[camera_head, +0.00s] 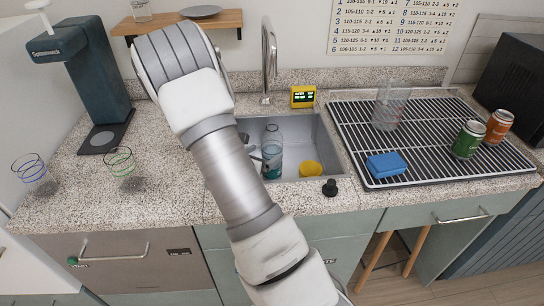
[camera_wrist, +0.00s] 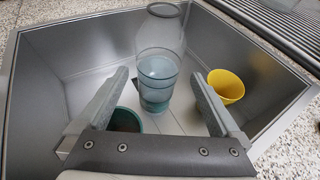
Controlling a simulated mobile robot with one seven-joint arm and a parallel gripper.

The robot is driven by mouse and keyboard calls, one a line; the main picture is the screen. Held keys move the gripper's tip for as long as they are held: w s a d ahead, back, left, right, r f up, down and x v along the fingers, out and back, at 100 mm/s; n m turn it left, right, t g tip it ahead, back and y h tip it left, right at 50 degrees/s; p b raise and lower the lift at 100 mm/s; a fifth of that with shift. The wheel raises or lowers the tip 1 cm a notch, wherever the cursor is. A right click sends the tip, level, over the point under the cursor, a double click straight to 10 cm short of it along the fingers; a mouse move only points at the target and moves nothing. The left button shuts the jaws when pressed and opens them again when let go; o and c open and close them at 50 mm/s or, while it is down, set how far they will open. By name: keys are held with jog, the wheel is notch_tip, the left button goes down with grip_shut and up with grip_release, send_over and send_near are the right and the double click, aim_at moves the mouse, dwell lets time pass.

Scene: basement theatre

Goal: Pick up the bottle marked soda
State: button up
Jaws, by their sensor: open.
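A clear bottle with a teal lower part (camera_head: 272,155) stands in the metal sink (camera_head: 318,140); no marking can be read on it. In the wrist view the bottle (camera_wrist: 159,62) stands upright ahead of my gripper (camera_wrist: 160,76), in line with the gap between the fingers. My gripper is open, with nothing gripped. In the head view my arm hides most of the gripper, which reaches into the sink at the bottle's left.
A yellow cup (camera_wrist: 226,86) is right of the bottle; a teal cup (camera_wrist: 126,119) is partly hidden by the left finger. The sink walls enclose the gripper. The faucet (camera_head: 268,60) rises behind. A blue sponge (camera_head: 386,164) and clear glass (camera_head: 390,106) are on the rack.

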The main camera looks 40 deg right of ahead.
jog(key=shift+x, duration=3.4)
jog(key=shift+w+r, duration=0.15)
grip_shut()
